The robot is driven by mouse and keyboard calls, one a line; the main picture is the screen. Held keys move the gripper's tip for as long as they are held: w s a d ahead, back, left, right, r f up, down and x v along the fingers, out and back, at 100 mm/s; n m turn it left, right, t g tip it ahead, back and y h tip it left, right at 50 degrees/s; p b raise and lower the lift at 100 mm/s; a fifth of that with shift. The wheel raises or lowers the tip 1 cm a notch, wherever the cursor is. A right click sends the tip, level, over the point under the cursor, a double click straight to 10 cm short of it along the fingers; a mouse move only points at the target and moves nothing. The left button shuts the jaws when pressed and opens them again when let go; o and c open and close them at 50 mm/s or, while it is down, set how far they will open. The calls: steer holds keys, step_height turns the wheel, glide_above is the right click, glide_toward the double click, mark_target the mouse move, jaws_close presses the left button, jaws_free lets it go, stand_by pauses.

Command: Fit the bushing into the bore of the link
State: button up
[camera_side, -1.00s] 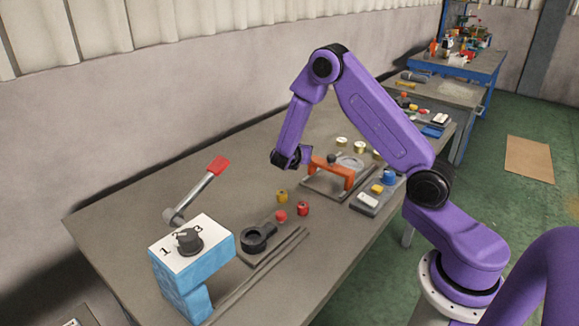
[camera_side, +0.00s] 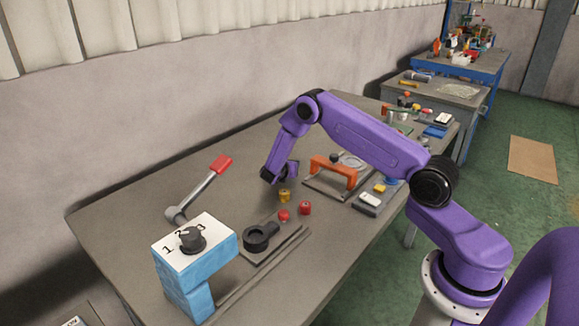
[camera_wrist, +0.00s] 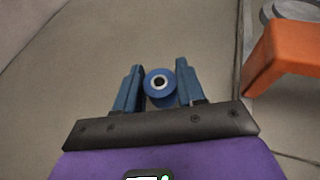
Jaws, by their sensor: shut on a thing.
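A blue bushing (camera_wrist: 154,98) with a pale ring and dark centre hole sits between the blue fingers of my gripper (camera_wrist: 160,82) in the wrist view. The gripper is shut on it. In the side view my gripper (camera_side: 286,180) is low over the bench, and the bushing cannot be made out there. The dark link (camera_side: 258,240) lies on a grey plate in front and to the left of my gripper, with its round bore facing up. The link is out of the wrist view.
A yellow piece (camera_side: 285,196) stands right by my gripper, with two red pieces (camera_side: 304,208) nearer the link. An orange handle (camera_side: 335,170) stands to the right. A blue block with a dial (camera_side: 195,255) and a red-tipped lever (camera_side: 200,190) stand left.

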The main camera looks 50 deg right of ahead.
steer(key=shift+f, duration=0.3)
steer(key=shift+f, duration=0.1)
steer(key=o, duration=1.1)
steer(key=shift+f, duration=0.1)
steer(key=shift+c, duration=0.2)
